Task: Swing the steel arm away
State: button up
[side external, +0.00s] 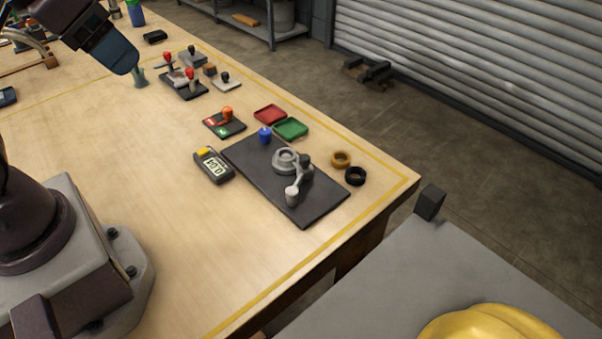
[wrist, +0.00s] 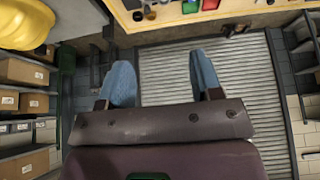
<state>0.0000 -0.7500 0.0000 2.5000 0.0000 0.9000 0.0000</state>
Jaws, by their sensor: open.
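The steel arm (side external: 299,182) is a short grey lever on a dark plate (side external: 262,178) near the bench's right corner in the side view. Its near end sits on a grey post (side external: 292,198). Its far end carries a black knob and lies close beside or over a round grey casing (side external: 284,158); I cannot tell which. My gripper (side external: 128,67) is at the upper left of the side view, above the bench and well away from the plate. In the wrist view its two blue fingers (wrist: 160,75) are spread with nothing between them.
A meter (side external: 213,166) lies left of the plate, with a blue knob (side external: 265,134) at the plate's back. Red (side external: 270,114) and green (side external: 291,128) trays lie behind it; brown (side external: 341,158) and black (side external: 355,176) rings lie right.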

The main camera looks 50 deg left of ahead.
jog(key=shift+c, duration=0.7)
jog(key=m+g, duration=0.2)
jog(key=g, duration=0.4)
send_over(305, 157)
notch_tip(305, 157, down, 17)
notch_tip(305, 157, down, 12)
jog(key=shift+f, duration=0.1)
